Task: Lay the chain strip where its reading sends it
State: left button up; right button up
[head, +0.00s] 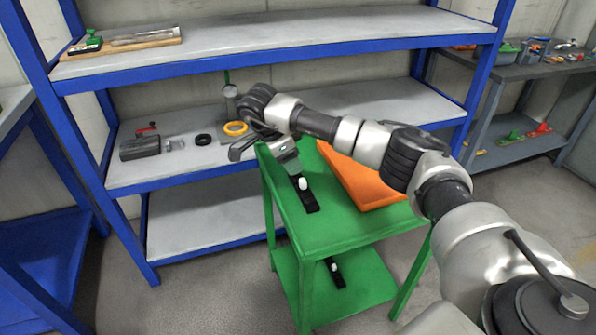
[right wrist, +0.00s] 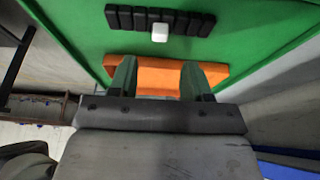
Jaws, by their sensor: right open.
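A black segmented strip (head: 311,204) with a white block on it lies on the green cart's top (head: 345,226). It looks like the chain strip and also shows in the right wrist view (right wrist: 195,22), flat and apart from the fingers. A similar black strip (head: 339,281) with a white piece lies on the cart's lower shelf. My right gripper (head: 291,170) is open, just beyond the upper strip in the head view; its two fingers (right wrist: 160,82) have nothing between them that I can see held. My left gripper is out of view. No reading is legible.
An orange tray or mat (head: 365,190) covers the cart top's right side, partly behind my right arm. The blue rack's middle shelf holds a dark box (head: 140,148), a black ring (head: 203,139) and a yellow ring (head: 236,128). A wooden board (head: 125,42) lies above. A grey bench (head: 510,72) stands right.

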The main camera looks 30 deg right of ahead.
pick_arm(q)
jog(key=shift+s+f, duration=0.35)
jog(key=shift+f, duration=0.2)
pick_arm(e)
jog(key=v, duration=0.4)
jog(key=shift+a+r, duration=0.15)
jog(key=shift+r, duration=0.05)
